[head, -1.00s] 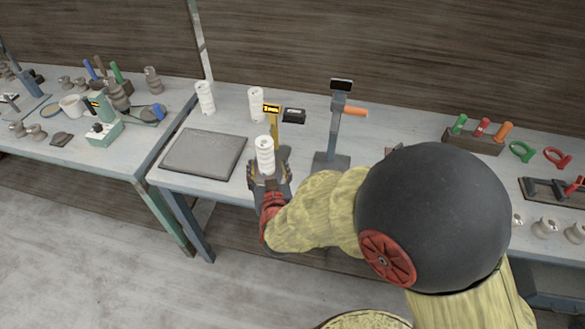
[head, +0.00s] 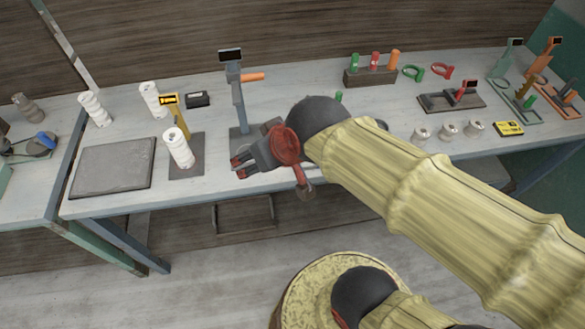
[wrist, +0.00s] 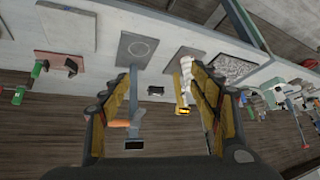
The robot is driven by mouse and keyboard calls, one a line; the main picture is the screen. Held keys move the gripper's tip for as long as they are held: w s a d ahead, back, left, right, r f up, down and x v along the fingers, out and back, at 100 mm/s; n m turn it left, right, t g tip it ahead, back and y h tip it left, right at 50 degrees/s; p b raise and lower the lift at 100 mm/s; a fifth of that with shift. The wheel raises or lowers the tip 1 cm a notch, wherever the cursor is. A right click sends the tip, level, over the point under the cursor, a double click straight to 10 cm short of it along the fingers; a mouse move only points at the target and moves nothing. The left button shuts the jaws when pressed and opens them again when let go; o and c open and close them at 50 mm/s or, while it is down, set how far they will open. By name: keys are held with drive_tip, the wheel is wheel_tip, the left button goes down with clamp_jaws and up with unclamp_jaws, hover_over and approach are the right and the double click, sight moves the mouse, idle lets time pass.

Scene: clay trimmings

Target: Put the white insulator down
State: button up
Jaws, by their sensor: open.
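The white insulator (head: 179,148), a ribbed cylinder, stands upright on a dark plate (head: 186,168) in front of a yellow gauge (head: 184,122). It also shows in the wrist view (wrist: 186,72), partly behind a finger. My gripper (head: 240,165) is to the right of the insulator and apart from it, near the table's front edge. Its fingers are spread with nothing held between them, as the wrist view (wrist: 163,76) shows.
Two more white insulators (head: 95,110) (head: 151,99) stand at the back left, behind a grey slab (head: 113,167). A grey stand with an orange handle (head: 238,100) is just behind my gripper. A rack of coloured handles (head: 372,77) is farther right.

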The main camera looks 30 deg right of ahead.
drive_tip(key=s+d+g+h, duration=0.1)
drive_tip(key=s+d, duration=0.3)
drive_tip(key=s, duration=0.2)
drive_tip(key=shift+s+r+m, duration=0.25)
drive_tip(key=shift+s+m, duration=0.05)
drive_tip(key=shift+s, duration=0.1)
idle(1.3)
